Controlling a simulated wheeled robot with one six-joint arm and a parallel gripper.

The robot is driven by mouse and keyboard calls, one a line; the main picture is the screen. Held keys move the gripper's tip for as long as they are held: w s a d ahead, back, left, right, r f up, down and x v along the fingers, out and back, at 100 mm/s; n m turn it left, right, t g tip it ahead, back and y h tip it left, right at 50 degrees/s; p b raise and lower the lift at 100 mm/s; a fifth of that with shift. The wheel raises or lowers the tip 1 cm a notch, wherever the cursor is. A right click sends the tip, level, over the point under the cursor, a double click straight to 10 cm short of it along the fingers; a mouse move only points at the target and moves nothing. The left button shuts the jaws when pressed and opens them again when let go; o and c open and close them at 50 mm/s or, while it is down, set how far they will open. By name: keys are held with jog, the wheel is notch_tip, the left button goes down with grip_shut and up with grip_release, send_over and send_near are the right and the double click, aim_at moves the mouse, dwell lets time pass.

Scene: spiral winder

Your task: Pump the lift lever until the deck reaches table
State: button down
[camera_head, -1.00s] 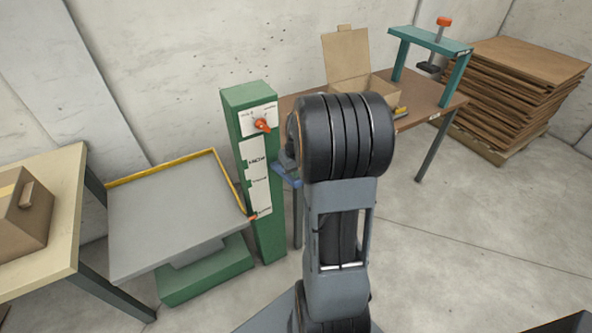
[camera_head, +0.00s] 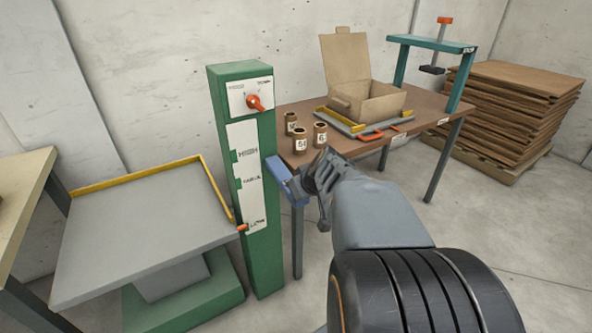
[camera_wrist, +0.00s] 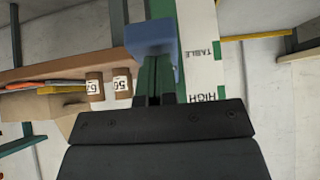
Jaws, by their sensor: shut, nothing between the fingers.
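The lift's green column (camera_head: 258,195) stands upright, with a white scale marked HIGH and TABLE and a lowest mark I cannot read. The grey deck (camera_head: 140,235) with yellow edge rails is low, its orange pointer (camera_head: 242,228) beside the lowest mark. The blue lever (camera_head: 284,180) sticks out from the column's right side; the wrist view shows its blue end (camera_wrist: 150,38) just ahead of the fingers. My gripper (camera_head: 312,180) is shut and empty, close to the lever's right; I cannot tell whether they touch. It also shows in the wrist view (camera_wrist: 153,98).
An orange selector knob (camera_head: 256,102) is on the column's upper panel. A brown table (camera_head: 295,115) behind holds several labelled cylinders and an open cardboard box (camera_head: 375,100). A teal press frame (camera_head: 430,43) and a stack of brown sheets (camera_head: 515,110) stand right. A pale table (camera_head: 20,190) is left.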

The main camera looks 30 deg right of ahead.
jog(key=shift+f+b, duration=0.7)
jog(key=shift+f, duration=0.1)
jog(key=shift+s+f, duration=0.15)
jog(key=shift+f, duration=0.15)
jog(key=shift+r, duration=0.1)
jog(key=w+r+p+v, duration=0.1)
jog(key=p+v, duration=0.3)
jog(key=v, duration=1)
jog(key=shift+w+d, duration=0.1)
dwell(1.4)
